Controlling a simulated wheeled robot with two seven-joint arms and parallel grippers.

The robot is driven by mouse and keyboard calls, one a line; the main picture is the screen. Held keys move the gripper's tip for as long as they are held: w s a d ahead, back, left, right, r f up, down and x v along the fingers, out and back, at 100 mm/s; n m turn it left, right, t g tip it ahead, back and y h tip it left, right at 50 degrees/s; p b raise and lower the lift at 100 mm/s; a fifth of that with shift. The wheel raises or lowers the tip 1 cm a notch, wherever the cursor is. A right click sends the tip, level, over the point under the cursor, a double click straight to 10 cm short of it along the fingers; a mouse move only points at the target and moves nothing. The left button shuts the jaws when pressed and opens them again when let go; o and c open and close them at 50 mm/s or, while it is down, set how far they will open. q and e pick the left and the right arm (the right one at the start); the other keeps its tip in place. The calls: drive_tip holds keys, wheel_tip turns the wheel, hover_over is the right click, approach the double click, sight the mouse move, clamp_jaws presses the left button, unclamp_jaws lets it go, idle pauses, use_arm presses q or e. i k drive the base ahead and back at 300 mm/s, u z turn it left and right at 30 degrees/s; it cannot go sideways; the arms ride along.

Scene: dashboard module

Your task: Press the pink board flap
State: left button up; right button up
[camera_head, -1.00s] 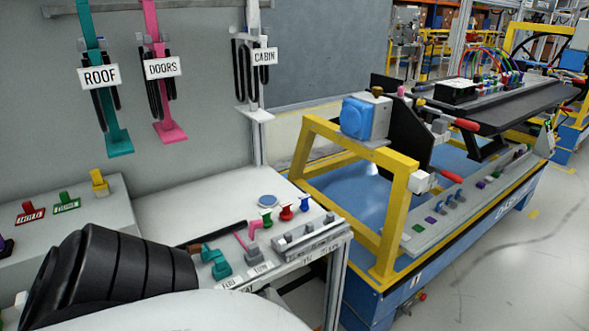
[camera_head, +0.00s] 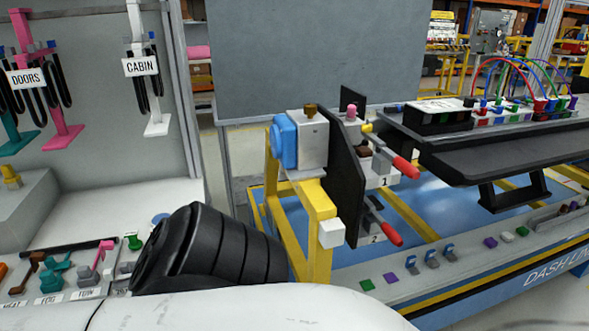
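A pink lever (camera_head: 97,262) also shows on the white bench at the lower left. My white arm with a black ribbed section (camera_head: 215,248) lies across the lower middle, in front of the yellow frame. Neither of my grippers shows in the view.
Two red-tipped clamp handles (camera_head: 405,167) stick out from the black board. A blue round part (camera_head: 283,142) sits on its left side. The black dashboard (camera_head: 500,150) with coloured wires is at the right. Small coloured switches line the grey ledge (camera_head: 450,265).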

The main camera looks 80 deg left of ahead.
sight(106, 245)
drive_tip(key=u, duration=3.75)
